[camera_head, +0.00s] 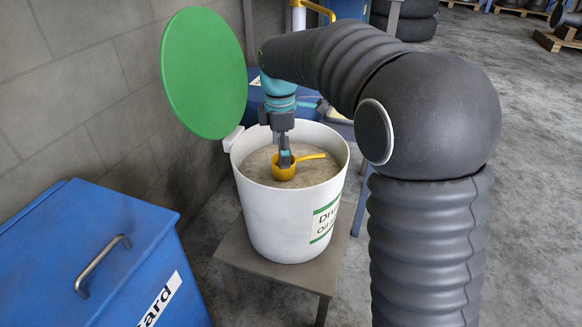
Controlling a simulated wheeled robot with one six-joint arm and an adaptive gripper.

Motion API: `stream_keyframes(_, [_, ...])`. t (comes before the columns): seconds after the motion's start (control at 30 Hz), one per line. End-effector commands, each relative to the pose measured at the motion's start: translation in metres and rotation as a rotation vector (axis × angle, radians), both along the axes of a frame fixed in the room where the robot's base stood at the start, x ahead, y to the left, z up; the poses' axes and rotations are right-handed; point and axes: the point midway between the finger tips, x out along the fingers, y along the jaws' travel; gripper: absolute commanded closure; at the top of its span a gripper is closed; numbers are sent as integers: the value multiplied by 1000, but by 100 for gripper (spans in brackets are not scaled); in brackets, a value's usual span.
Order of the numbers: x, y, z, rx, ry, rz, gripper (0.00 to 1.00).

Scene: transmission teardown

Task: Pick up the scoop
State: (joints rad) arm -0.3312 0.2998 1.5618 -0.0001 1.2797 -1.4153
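The yellow scoop (284,173) is inside the white bucket (285,225), its round cup on the grainy beige fill and its handle pointing right. My gripper (285,160) reaches down into the bucket with its fingertips at the scoop's cup. The fingers overlap in this view, so I cannot tell whether they are shut on the scoop's rim or only beside it.
The bucket stands on a small brown table (270,272), with its green round lid (204,73) raised at the left. A blue bin (95,250) with a metal handle is at the front left. A grey block wall rises behind; tyres (405,22) are at the back.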

Motion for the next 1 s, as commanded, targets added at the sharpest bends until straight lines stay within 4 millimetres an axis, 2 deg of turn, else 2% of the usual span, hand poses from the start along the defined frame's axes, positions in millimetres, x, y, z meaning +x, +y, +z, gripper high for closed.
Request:
stream_keyframes(0.17, [2,-1,-14,-1,3,0,12])
stream_keyframes(0.4, [4,-3,-46,0,2,0,12])
stream_keyframes(0.67, [5,-3,-51,0,0,0,12])
stream_keyframes(0.7, [5,-3,-51,0,0,0,14])
stream_keyframes(0.93, [5,-3,-51,0,0,0,72])
stream_keyframes(1.0, [5,-3,-51,0,0,0,75])
